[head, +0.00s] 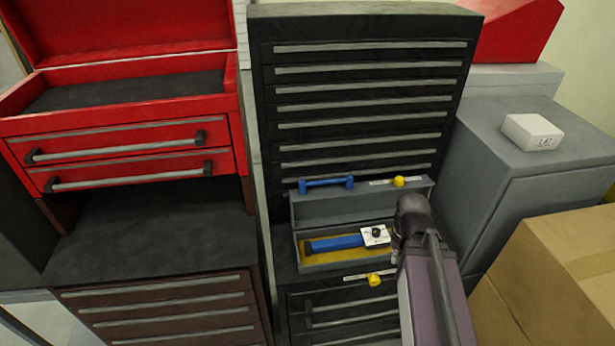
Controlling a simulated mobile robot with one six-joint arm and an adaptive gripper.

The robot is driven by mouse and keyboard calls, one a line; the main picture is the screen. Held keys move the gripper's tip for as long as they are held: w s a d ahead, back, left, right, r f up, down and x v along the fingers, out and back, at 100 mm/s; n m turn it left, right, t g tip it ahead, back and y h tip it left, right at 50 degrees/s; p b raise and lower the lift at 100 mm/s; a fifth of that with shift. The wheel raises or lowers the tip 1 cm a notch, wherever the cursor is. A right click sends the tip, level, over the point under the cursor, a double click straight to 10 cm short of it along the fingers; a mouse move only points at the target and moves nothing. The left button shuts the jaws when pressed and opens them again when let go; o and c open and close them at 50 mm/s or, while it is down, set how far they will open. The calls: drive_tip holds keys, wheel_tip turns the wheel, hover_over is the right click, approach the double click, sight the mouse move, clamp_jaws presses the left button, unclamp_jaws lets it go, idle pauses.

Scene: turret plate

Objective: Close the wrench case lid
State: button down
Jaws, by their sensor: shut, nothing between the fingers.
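The grey wrench case (304,272) stands open on the dark cabinet's lower ledge. Its lid (345,207) is raised at the back, with a blue handle (327,183) and a yellow knob (399,181) along its top edge. A blue tool with a white tagged end (345,242) lies in the yellow-lined tray. Another yellow knob (374,280) is on the case's front. My gripper (411,213) is at the case's right end, in front of the lid's right side. It looks shut and empty; its fingertips are hard to make out. My arm hides the case's right corner.
The black drawer cabinet (365,85) rises right behind the case. On the left is an open red tool chest (120,125) above a dark worktop (150,220). A grey cabinet (530,160) with a small white box (532,132) and a cardboard box (560,265) crowd the right.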

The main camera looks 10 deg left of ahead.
drive_tip(key=w+a+r+n+t+p, duration=0.1)
drive_tip(key=w+a+r+p, duration=0.3)
drive_tip(key=w+a, duration=0.3)
drive_tip(key=w+a+r+n+t+p, duration=0.1)
drive_tip(key=w+a+r+p, duration=0.3)
drive_tip(key=w+a, duration=0.3)
drive_tip(key=w+a+r+n+t+y+p, duration=0.1)
drive_tip(key=w+a+r+p, duration=0.3)
drive_tip(key=a, duration=0.8)
drive_tip(key=w+r+t, duration=0.1)
drive_tip(key=w+r, duration=0.1)
drive_tip(key=w, duration=0.1)
drive_tip(key=shift+w+p, duration=0.35)
drive_tip(key=shift+p, duration=0.05)
drive_tip(key=shift+a+f, duration=0.1)
drive_tip(key=shift+f, duration=0.15)
drive_tip(key=b, duration=0.8)
hover_over(308, 189)
drive_tip(key=f, duration=0.7)
drive_tip(key=shift+s+f, duration=0.25)
drive_tip(key=shift+s, duration=0.05)
drive_tip(key=shift+b+x, duration=0.7)
drive_tip(key=shift+x, duration=0.1)
drive_tip(key=shift+w, duration=0.1)
drive_tip(key=shift+a, duration=0.15)
